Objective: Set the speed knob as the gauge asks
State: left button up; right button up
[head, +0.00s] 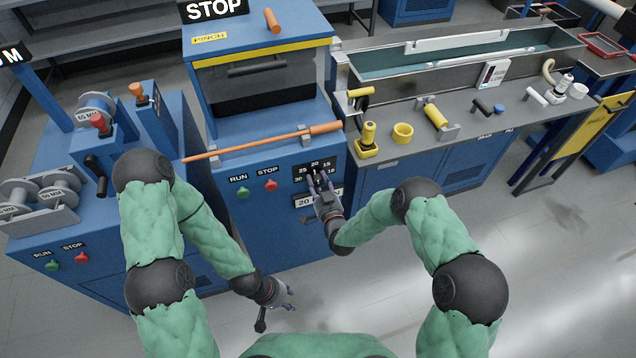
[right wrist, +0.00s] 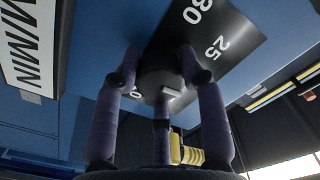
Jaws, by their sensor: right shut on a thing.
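The speed knob (right wrist: 165,72) is dark and round, with a pale mark (right wrist: 172,93) on it. It sits on a black dial plate (head: 301,171) marked with numbers such as 25, 20 and 15, on the blue machine front. My right gripper (head: 319,181) is shut on the knob; its purple fingers stand around it in the right wrist view (right wrist: 163,75). I cannot tell which number the knob points to. My left gripper (head: 291,296) is open and empty, low over the floor.
A green RUN button (head: 243,193) and a red STOP button (head: 270,185) are left of the dial. An orange-ended bar (head: 255,144) crosses above them. A bench (head: 395,145) with yellow tools and a trough is at right. Open floor lies in front.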

jog(key=n+b, duration=0.2)
jog(key=n, duration=0.3)
jog(key=shift+w+r+b, duration=0.2)
jog(key=shift+r+b, duration=0.1)
jog(key=shift+b, duration=0.1)
jog(key=shift+r+n+b, duration=0.1)
jog(key=shift+n+b, duration=0.25)
jog(key=shift+n, duration=0.75)
jog(key=shift+w+r, duration=0.1)
jog(key=shift+r, duration=0.05)
jog(key=o, duration=1.1)
jog(key=shift+o, duration=0.2)
jog(key=shift+s+f, duration=0.25)
jog(key=shift+f, duration=0.05)
jog(key=shift+s+d+f, duration=0.1)
jog(key=shift+s+d, duration=0.05)
jog(key=shift+s, duration=0.4)
jog(key=v, duration=1)
jog(key=shift+s, duration=0.35)
jog(key=shift+d, duration=0.1)
